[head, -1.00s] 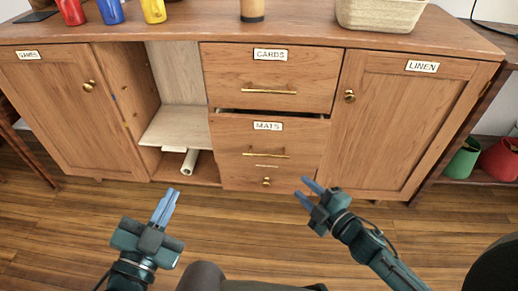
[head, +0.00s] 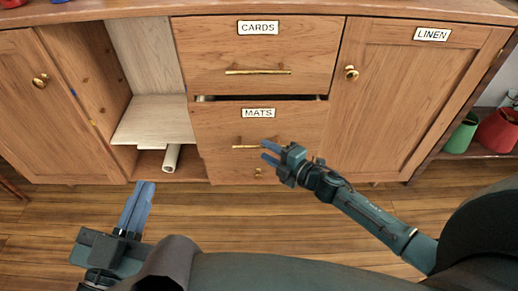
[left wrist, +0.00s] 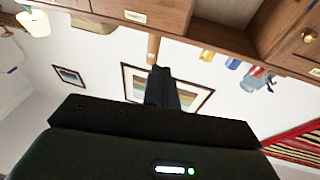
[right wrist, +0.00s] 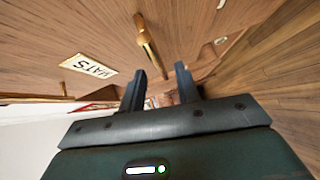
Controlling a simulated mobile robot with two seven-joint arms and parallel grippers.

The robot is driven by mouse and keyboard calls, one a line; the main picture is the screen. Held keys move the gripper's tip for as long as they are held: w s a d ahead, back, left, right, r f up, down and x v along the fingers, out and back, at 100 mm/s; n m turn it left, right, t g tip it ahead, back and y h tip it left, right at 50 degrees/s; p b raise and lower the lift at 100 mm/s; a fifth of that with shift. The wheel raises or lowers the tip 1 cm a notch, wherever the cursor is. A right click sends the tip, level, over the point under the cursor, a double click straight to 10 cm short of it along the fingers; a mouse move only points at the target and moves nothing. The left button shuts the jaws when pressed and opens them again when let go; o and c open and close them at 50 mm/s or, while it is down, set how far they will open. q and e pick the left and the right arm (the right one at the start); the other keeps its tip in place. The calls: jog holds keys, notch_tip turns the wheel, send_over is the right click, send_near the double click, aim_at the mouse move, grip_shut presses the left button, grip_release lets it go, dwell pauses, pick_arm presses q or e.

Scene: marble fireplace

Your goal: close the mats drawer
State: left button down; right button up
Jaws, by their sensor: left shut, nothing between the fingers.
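The mats drawer (head: 225,125) has a wooden front with a MATS label (head: 258,113) and a brass bar handle. It stands slightly open, with a dark gap along its top edge under the cards drawer (head: 225,50). My right gripper (head: 266,152) is open and empty in front of the mats drawer, close to its handle (head: 240,147). In the right wrist view the handle (right wrist: 147,40) is beyond the open fingers; I cannot tell whether they touch it. My left gripper (head: 146,185) is shut and empty, low in front of the cabinet's open compartment.
A linen door (head: 420,100) is shut at the right. The open compartment at the left holds a pale shelf (head: 150,120) and a white roll (head: 171,157). Green and red containers (head: 497,130) stand at the far right. Bare floor lies in front.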

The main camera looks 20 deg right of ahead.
aim_at(259, 146)
pick_arm(q)
jog(key=shift+w+r+m+t+h+b, duration=0.3)
jog(key=shift+r+h+b, duration=0.1)
jog(key=shift+r, duration=0.25)
pick_arm(e)
jog(key=shift+x, duration=2.1)
jog(key=shift+c, duration=0.3)
grip_shut()
pick_arm(q)
jog(key=shift+f, duration=0.1)
